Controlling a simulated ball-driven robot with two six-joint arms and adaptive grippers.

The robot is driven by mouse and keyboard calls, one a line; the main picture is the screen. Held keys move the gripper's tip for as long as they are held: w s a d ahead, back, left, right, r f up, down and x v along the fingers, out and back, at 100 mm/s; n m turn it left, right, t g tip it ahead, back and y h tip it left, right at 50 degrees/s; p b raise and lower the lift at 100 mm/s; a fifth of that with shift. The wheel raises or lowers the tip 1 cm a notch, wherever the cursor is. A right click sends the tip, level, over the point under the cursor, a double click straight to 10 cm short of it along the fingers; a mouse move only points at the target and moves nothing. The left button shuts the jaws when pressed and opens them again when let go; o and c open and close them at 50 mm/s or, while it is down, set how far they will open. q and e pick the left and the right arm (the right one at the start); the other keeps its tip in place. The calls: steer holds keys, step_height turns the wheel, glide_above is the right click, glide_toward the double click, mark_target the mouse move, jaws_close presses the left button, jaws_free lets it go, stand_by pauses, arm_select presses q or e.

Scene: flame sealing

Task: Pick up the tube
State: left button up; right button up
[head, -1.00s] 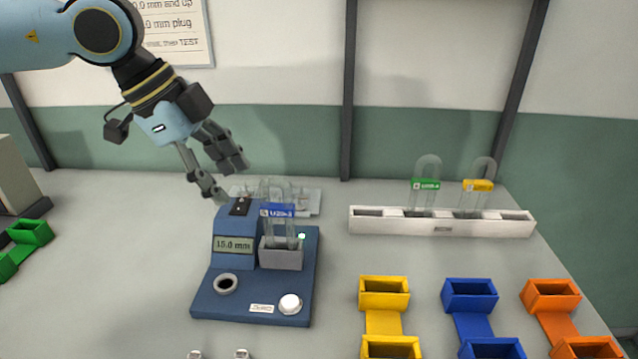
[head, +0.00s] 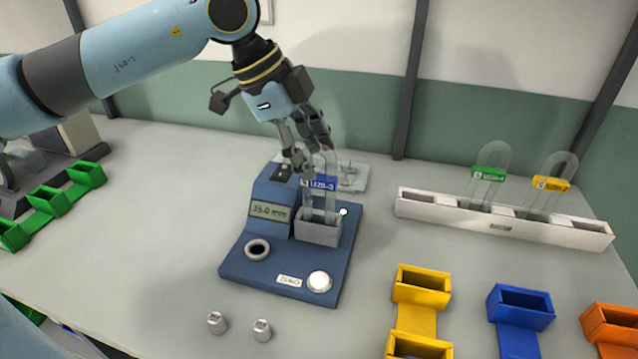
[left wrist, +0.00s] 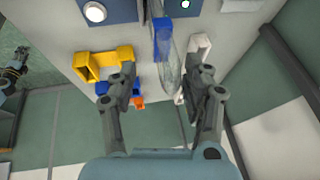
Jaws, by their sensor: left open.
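The clear tube with a blue label (head: 321,184) stands upright in the grey holder (head: 318,232) of the blue gauge device (head: 240,268). In the left wrist view the tube (left wrist: 163,42) extends down the picture, its rounded end between the two fingers. My left gripper (head: 313,158) is open at the upper part of the tube, its fingers partly overlapping it in the head view. Contact cannot be made out. A small dark, jointed part at the left edge of the left wrist view looks like my right gripper (left wrist: 14,72); its jaws are unclear.
A white rack (head: 500,222) at the right holds tubes with green (head: 488,174) and yellow (head: 551,184) labels. Yellow (head: 421,287), blue (head: 519,306) and orange (head: 611,325) bins stand in front. Two small metal plugs (head: 217,322) lie before the device. Clear glassware is behind it.

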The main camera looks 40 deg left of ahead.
mark_target(327, 179)
arm_select(q)
steer(key=x, duration=0.4)
steer(key=shift+w+d+r, duration=0.15)
steer(key=shift+d+r, duration=0.05)
steer(key=shift+d, duration=0.1)
steer(key=shift+w+f, duration=0.1)
steer(key=shift+f, duration=0.4)
jaws_close()
